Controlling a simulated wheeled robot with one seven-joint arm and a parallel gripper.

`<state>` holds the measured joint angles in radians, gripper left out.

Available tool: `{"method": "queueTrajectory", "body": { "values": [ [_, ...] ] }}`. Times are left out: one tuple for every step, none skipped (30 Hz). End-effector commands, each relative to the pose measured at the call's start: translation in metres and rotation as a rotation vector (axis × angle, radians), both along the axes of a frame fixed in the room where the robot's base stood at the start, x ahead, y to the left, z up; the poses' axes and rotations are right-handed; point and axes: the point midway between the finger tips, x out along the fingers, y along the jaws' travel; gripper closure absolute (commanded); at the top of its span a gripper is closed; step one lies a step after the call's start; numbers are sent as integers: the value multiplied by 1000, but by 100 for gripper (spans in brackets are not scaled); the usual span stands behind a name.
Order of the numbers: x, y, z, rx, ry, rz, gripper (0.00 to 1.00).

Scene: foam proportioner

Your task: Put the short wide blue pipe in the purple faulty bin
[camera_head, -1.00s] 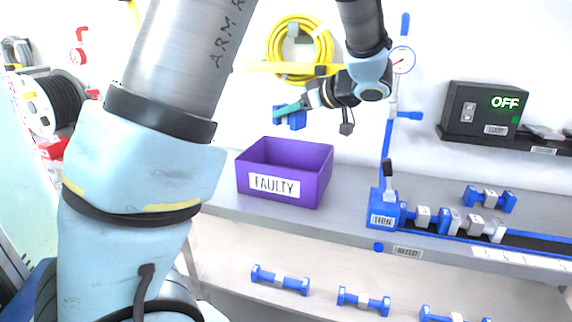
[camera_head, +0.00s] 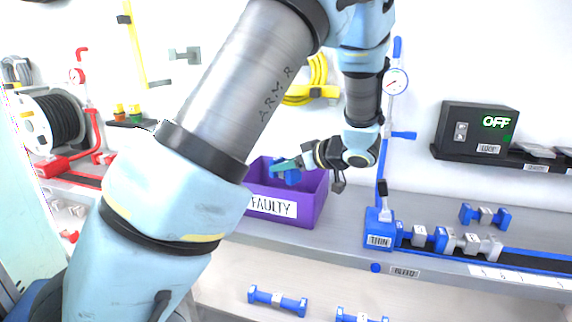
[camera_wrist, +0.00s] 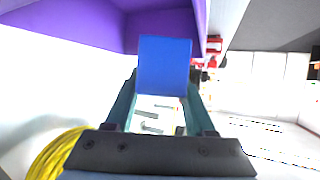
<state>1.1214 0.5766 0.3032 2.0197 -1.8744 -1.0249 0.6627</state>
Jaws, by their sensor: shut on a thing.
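The blue pipe (camera_head: 291,178) is held in my gripper (camera_head: 283,166), at the opening of the purple faulty bin (camera_head: 300,208). In the wrist view the pipe (camera_wrist: 163,65) shows as a short, wide blue end between the two teal fingers of my gripper (camera_wrist: 160,100). The fingers are shut on it. The bin's purple walls (camera_wrist: 60,18) fill the top of the wrist view, beyond the pipe. In the head view the pipe overlaps the bin's inside; I cannot tell whether it is below the rim. The bin's left part is hidden behind my arm.
A blue stand with a gauge (camera_head: 396,82) rises from the bench right of the bin. Several blue-and-grey pipe parts (camera_head: 485,215) lie further right. A yellow hose (camera_head: 312,75) hangs on the wall behind. A black box reading OFF (camera_head: 478,130) is on the wall at right.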

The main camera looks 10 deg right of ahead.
Motion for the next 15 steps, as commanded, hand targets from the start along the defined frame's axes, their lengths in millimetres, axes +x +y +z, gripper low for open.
{"method": "queueTrajectory", "body": {
  "values": [
    [0,0,-2,1,1,0,100],
    [0,0,-3,1,1,0,100],
    [0,0,-4,0,0,0,100],
    [0,0,-5,0,0,0,100],
    [0,0,-5,1,1,0,100],
    [0,0,-7,1,1,0,100],
    [0,0,-8,1,1,0,100],
    [0,0,-9,1,1,0,100],
    [0,0,-10,2,1,0,100],
    [0,0,-10,2,1,0,100],
    [0,0,-11,1,1,0,100],
    [0,0,-11,1,1,0,100],
    [0,0,-11,1,1,0,100],
    [0,0,-11,1,1,0,43],
    [0,0,-11,1,1,0,39]
  ]
}}
